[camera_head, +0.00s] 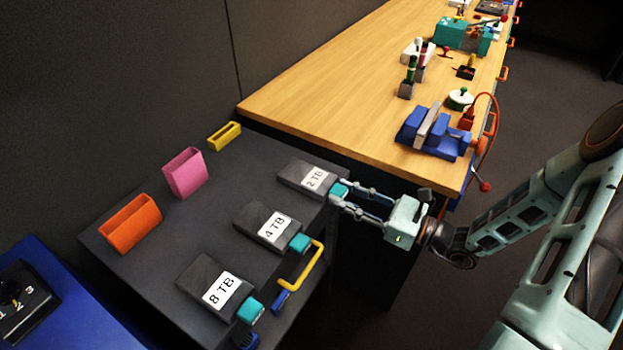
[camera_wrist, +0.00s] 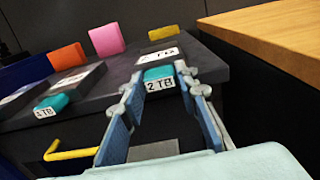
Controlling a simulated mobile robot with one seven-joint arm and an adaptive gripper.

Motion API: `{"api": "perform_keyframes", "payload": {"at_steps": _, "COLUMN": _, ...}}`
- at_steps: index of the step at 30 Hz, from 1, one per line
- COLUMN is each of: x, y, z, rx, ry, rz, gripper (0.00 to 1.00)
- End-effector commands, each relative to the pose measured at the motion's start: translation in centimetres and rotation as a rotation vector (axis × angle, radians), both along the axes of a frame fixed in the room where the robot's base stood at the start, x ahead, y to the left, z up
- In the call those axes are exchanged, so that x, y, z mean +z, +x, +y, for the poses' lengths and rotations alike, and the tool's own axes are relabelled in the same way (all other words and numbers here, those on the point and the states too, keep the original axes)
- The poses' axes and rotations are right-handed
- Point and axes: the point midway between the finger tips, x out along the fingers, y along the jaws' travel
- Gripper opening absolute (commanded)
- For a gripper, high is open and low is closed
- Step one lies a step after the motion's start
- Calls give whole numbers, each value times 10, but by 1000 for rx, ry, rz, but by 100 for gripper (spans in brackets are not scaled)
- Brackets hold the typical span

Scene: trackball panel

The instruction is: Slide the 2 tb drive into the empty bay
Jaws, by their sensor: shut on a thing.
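The 2 TB drive (camera_head: 296,176) is a dark grey block with a white label on top and a teal front grip. It lies flat on the dark cabinet top at its right end. My gripper (camera_head: 340,192) is shut on the teal grip, with one finger on each side. The wrist view shows the teal end of the 2 TB drive (camera_wrist: 159,74), with its front label, between the fingers of my gripper (camera_wrist: 159,79). I cannot make out an empty bay with certainty in either view.
The 4 TB drive (camera_head: 256,232) and 8 TB drive (camera_head: 205,278) lie nearer on the cabinet top (camera_head: 165,240). Orange (camera_head: 130,224), pink (camera_head: 184,173) and yellow (camera_head: 225,136) holders stand along the back. A yellow handle (camera_head: 314,266) juts from the front. A wooden bench (camera_head: 310,95) adjoins.

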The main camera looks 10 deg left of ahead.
Motion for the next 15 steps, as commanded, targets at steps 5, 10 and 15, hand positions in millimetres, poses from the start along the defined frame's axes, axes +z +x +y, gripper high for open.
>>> {"api": "perform_keyframes", "payload": {"at_steps": 5, "x": 4, "y": 0, "z": 0, "rx": 0, "ry": 1, "rz": 0, "gripper": 5}}
{"api": "perform_keyframes", "payload": {"at_steps": 10, "x": 13, "y": 0, "z": 0, "rx": 0, "ry": 1, "rz": 0, "gripper": 5}}
{"api": "perform_keyframes", "payload": {"at_steps": 15, "x": 22, "y": 0, "z": 0, "rx": 0, "ry": 1, "rz": 0, "gripper": 5}}
